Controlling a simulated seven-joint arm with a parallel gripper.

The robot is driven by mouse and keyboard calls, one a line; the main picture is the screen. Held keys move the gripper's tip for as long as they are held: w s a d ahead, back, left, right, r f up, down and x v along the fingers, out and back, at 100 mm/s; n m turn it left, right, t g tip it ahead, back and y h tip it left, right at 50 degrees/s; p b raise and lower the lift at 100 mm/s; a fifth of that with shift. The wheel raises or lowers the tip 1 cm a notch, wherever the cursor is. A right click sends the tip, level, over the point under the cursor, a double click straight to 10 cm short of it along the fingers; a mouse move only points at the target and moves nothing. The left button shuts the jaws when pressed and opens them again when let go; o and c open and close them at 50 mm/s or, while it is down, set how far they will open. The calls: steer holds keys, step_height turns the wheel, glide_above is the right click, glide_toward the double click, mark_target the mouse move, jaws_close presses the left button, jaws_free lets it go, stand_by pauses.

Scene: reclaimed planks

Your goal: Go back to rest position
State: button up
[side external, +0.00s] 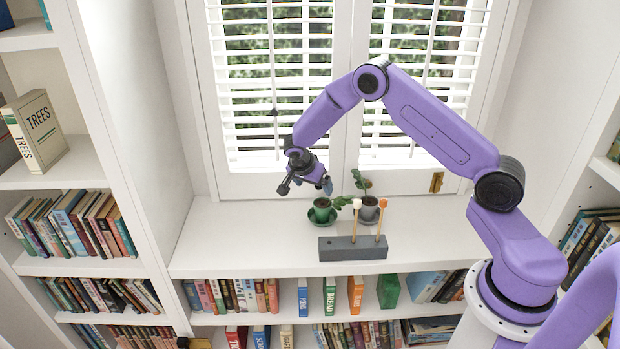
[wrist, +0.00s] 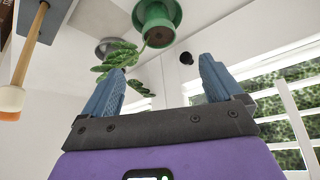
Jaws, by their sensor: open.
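My gripper (side external: 305,188) hangs above the white window shelf, just left of the potted plants and in front of the shutters. In the wrist view its two blue fingers (wrist: 160,88) stand wide apart with nothing held between them. A green pot (side external: 322,210) with a leafy plant stands on a green saucer below and slightly right of my gripper; the pot also shows beyond the fingers in the wrist view (wrist: 157,25). Some of its leaves overlap the left finger in that view.
A grey pot (side external: 369,209) with a plant stands beside the green one. In front, a grey block (side external: 340,249) holds two upright sticks with pale and orange tips. Bookshelves flank the shelf (side external: 220,240), whose left part is clear. Shuttered windows (side external: 262,95) stand behind.

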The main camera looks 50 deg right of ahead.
steer(key=s+a+r+n+y, duration=0.1)
steer(key=s+a+r+n, duration=0.5)
steer(key=a+r, duration=0.35)
steer(key=s+a+r+n+y, duration=0.1)
steer(key=s+a+r+n, duration=0.1)
steer(key=s+n, duration=0.2)
steer(key=s+a+r+n+y, duration=0.1)
steer(key=s+a+r+n, duration=0.2)
steer(key=s, duration=0.6)
steer(key=s+a+r+n+y, duration=0.1)
steer(key=s+a+r+n, duration=0.1)
steer(key=s+n, duration=0.4)
steer(key=shift+s+a+r, duration=0.4)
steer(key=shift+s+a, duration=0.15)
steer(key=shift+s, duration=0.3)
steer(key=s+n, duration=0.3)
steer(key=s, duration=0.1)
steer(key=s+d+n+y, duration=0.1)
steer(key=s+n, duration=0.2)
steer(key=s, duration=0.1)
steer(key=s+d+n+g+y, duration=0.1)
steer(key=s+n, duration=0.1)
steer(key=s, duration=0.3)
steer(key=shift+r+n, duration=0.4)
steer(key=shift+w, duration=0.1)
